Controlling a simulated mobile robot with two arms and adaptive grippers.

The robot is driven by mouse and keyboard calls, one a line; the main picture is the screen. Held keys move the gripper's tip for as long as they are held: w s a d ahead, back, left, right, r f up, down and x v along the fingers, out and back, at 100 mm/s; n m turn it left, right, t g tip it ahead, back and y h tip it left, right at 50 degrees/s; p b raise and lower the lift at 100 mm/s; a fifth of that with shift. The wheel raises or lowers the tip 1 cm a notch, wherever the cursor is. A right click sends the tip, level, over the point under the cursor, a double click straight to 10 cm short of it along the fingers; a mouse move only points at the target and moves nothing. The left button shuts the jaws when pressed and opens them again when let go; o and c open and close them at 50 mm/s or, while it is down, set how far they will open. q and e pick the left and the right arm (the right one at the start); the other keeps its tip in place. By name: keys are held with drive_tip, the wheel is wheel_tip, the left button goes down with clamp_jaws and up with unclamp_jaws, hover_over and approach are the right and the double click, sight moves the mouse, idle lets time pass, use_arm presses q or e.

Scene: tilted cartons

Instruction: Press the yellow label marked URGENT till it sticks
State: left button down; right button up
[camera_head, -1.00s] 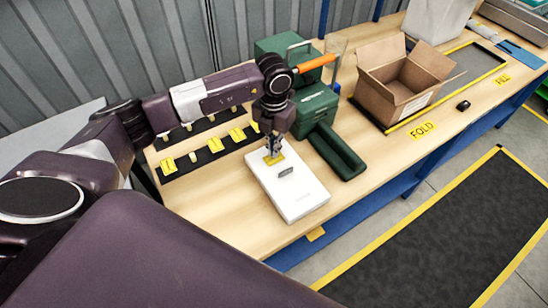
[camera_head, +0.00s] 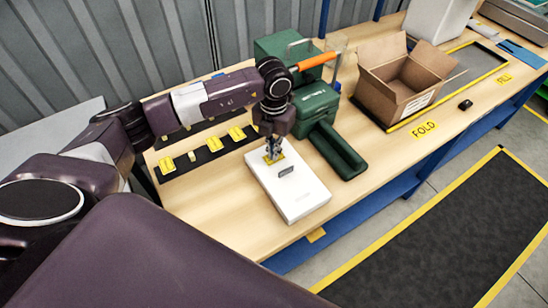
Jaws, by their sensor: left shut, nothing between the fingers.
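A yellow label (camera_head: 278,158) lies at the far end of the top of a white carton (camera_head: 297,196) on the wooden bench. Its printing is too small to read. My left gripper (camera_head: 273,158) points down from above, its closed fingertips at the label and partly hiding it. Whether the tips touch the label or hover just over it, I cannot tell. A small dark grey tag (camera_head: 286,170) lies on the carton just in front of the label. My right gripper is out of view.
A green machine with a long arm (camera_head: 338,152) and an orange handle (camera_head: 316,61) stands close right of the carton. Dark strips with several yellow pieces (camera_head: 167,164) lie to the left. An open brown box (camera_head: 404,80) stands further right. The bench's front left is clear.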

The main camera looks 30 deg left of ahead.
use_arm(q)
drive_tip(key=shift+f, duration=0.1)
idle(0.3)
drive_tip(key=shift+r+p, duration=2.25)
drive_tip(key=shift+r, duration=1.35)
drive_tip(key=shift+f, duration=0.1)
